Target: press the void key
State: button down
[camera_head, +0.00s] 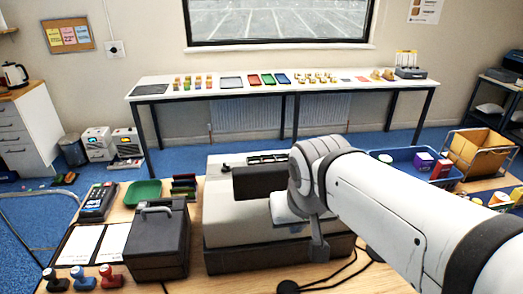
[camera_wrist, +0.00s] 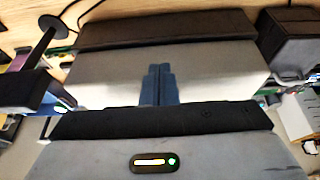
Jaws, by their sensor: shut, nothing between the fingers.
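A large pale grey machine with a dark brown base (camera_head: 283,256) stands on the near table in the head view; its pale body also shows in the wrist view (camera_wrist: 110,78). A dark panel (camera_head: 258,182) sits on its top. I cannot make out a void key; part of the machine is hidden behind my arm. My gripper (camera_wrist: 160,70) is shut and empty, its two blue-grey fingers together in front of the machine's pale surface. I cannot tell whether they touch it. In the head view the fingertips cannot be made out.
Left of the machine are a black box with a handle (camera_head: 157,243), a keypad terminal (camera_head: 97,202), a green tray (camera_head: 143,192) and stamps (camera_head: 83,277). A blue crate (camera_head: 408,176) stands at right. Black cables lie at the machine's front right. A long white table (camera_head: 190,90) stands behind.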

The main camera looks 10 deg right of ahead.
jog(key=w+a+r, duration=0.1)
jog(key=w+r, duration=0.2)
jog(key=w+a+r+t, duration=0.1)
jog(key=w+a+r, duration=0.1)
jog(key=w+r, duration=0.1)
jog(key=w+a+r+t, duration=0.1)
jog(key=w+r, duration=0.1)
jog(key=w, duration=0.1)
jog(key=shift+a+r+b, duration=0.25)
jog(key=shift+r+b, duration=0.15)
jog(key=shift+m, duration=0.7)
jog(key=w, duration=0.3)
jog(key=w+p, duration=0.1)
jog(key=shift+w+a+r, duration=0.1)
jog(key=shift+w+r, duration=0.15)
jog(key=shift+r, duration=0.15)
jog(key=w+d+f+m+p, duration=0.1)
jog(key=w+m+p, duration=0.15)
jog(key=w, duration=0.95)
jog(key=m+y, duration=0.1)
jog(key=m, duration=0.3)
send_over(269, 161)
jog(key=w, duration=0.2)
notch_tip(269, 161, down, 5)
jog(key=shift+s+r+p, duration=0.15)
jog(key=shift+r+p, duration=0.05)
jog(key=shift+p, duration=0.2)
jog(key=shift+t, duration=0.3)
